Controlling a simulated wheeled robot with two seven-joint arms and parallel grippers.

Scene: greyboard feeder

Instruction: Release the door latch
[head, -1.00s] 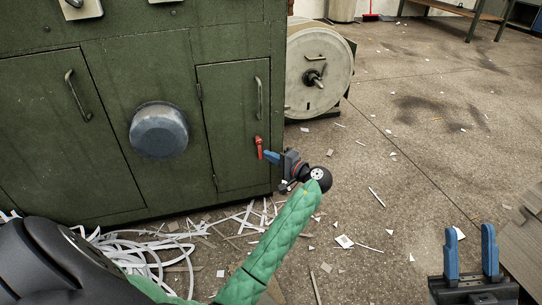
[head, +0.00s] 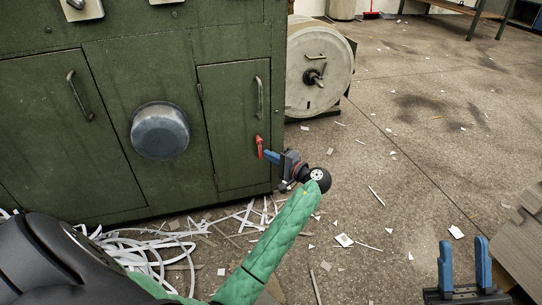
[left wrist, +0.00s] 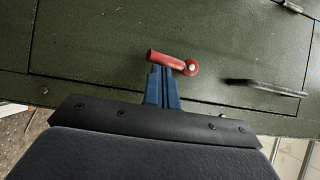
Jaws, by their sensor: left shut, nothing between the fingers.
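The red door latch (head: 259,147) is a small lever on the right edge of the narrow green cabinet door (head: 230,120). In the left wrist view the latch (left wrist: 172,62) shows a round pivot at its right end and its lever pointing left. My left gripper (head: 266,155) is shut and empty, with its blue fingertips right at the latch. In the left wrist view the fingertips (left wrist: 161,70) are just below the lever; I cannot tell whether they touch it. My right gripper (head: 463,263) is open and empty at the lower right, away from the cabinet. The door is closed.
A bar handle (head: 259,98) is on the door above the latch. A metal bowl-shaped knob (head: 159,130) protrudes to its left. A large reel (head: 319,72) stands right of the cabinet. Paper strips (head: 130,250) litter the floor below. The floor to the right is mostly open.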

